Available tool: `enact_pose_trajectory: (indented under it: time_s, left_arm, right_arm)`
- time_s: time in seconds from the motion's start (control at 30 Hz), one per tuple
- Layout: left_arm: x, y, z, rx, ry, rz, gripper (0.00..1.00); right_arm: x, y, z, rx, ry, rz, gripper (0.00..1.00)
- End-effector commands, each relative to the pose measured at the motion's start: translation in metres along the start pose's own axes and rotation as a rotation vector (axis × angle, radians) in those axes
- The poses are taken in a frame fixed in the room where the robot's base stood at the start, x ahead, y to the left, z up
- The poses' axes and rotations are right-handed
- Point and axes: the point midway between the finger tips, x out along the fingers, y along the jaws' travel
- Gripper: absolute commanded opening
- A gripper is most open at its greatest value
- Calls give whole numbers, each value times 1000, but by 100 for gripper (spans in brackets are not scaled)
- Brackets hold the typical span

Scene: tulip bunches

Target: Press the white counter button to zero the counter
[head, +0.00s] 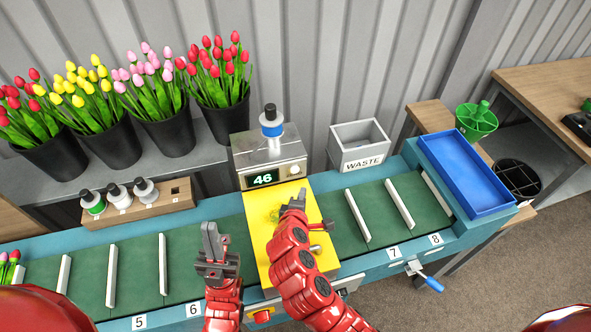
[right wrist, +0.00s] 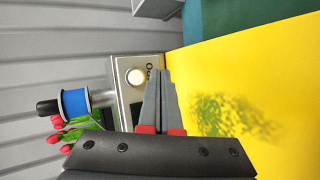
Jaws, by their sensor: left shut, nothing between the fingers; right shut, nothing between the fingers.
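The counter (head: 268,167) is a grey metal box behind the yellow plate, and its green display reads 46. The white counter button (head: 295,169) is a round knob on its front face, right of the display. In the right wrist view the white button (right wrist: 135,77) is just left of the fingertips. My right gripper (head: 300,194) is shut and empty over the yellow plate, in front of the counter and apart from the button in the head view. My left gripper (head: 211,230) is shut and empty over the green belt, left of the yellow plate.
A grey WASTE bin (head: 360,145) and a blue tray (head: 465,172) are to the right. A wooden rack of bottles (head: 137,201) and black buckets of tulips (head: 112,143) are to the left. White dividers (head: 357,216) cross the belt.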

Motion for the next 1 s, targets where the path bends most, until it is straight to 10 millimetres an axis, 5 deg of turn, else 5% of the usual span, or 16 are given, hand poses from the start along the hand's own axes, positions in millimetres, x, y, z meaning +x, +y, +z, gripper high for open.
enact_pose_trajectory:
  time_s: [0.4,1.0]
  left_arm:
    - [-1,0,0,0,0,0,0]
    - [-1,0,0,0,0,0,0]
  right_arm:
    - [33,19,-18,2,1,2,0]
    - [35,20,-19,0,2,2,0]
